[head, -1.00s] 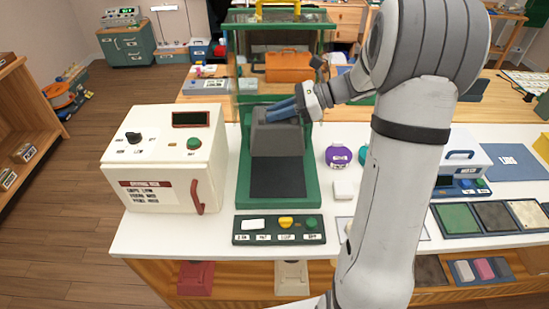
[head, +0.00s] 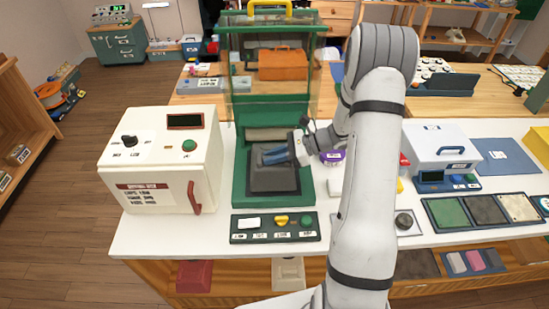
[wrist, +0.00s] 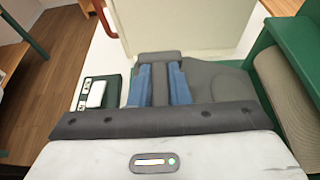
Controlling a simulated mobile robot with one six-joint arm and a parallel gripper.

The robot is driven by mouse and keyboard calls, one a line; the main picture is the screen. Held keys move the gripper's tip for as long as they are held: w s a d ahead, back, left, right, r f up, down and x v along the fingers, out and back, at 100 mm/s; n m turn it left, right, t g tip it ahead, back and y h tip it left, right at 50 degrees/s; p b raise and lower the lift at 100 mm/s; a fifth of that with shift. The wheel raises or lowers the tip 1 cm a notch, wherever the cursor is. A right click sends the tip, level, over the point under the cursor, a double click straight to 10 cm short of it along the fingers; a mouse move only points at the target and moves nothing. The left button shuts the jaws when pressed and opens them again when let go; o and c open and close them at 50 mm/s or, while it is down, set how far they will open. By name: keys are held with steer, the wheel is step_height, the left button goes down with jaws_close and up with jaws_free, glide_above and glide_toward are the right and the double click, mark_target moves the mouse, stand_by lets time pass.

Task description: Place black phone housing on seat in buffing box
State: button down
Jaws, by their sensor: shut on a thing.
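The black phone housing (head: 274,181), a dark grey wedge-like shell, is low inside the green buffing box (head: 240,185), over its floor. It also shows in the wrist view (wrist: 215,82). My gripper (head: 270,156) has blue fingers and reaches in from the right; it is shut on the housing's raised upper part. In the wrist view my gripper (wrist: 158,82) has one finger on each side of a dark grey bar of the housing. The seat is hidden beneath the housing, so I cannot tell whether they touch.
A tan buffing roller (head: 270,134) lies behind the housing. The clear guard (head: 240,75) with a yellow handle stands raised. A cream machine (head: 165,165) is close on the left, a button panel (head: 275,226) in front. A purple round item (head: 334,158) is at the right.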

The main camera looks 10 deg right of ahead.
steer(key=shift+f, duration=0.8)
steer(key=c, duration=1.4)
jaws_free()
steer(key=shift+o, duration=0.2)
